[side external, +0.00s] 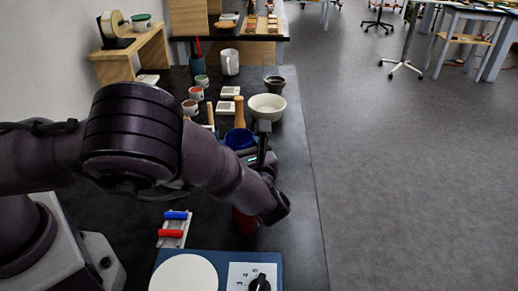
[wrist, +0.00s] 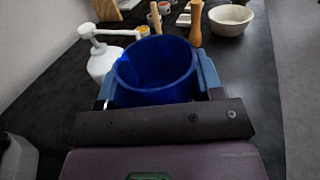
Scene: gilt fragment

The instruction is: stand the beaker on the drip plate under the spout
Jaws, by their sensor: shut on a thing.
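The beaker is a deep blue open cup (wrist: 157,72), seen from above in the wrist view. It sits between the two fingers of my gripper (wrist: 158,82), which is shut on it. In the side view its blue rim (side external: 238,138) shows beside my gripper (side external: 262,150); my arm hides much of it. A white pump bottle (wrist: 103,62) stands just left of the beaker in the wrist view. Its spout (wrist: 118,32) points right, behind the beaker's rim. I cannot make out the drip plate, nor whether the beaker touches anything below.
Beyond the beaker are a wooden pestle-like piece (side external: 239,112), a pale bowl (side external: 267,107) and several small pots. A blue device with a white disc (side external: 184,273) is at the front. A rack with red and blue bars (side external: 172,234) lies behind it. The table's right strip is clear.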

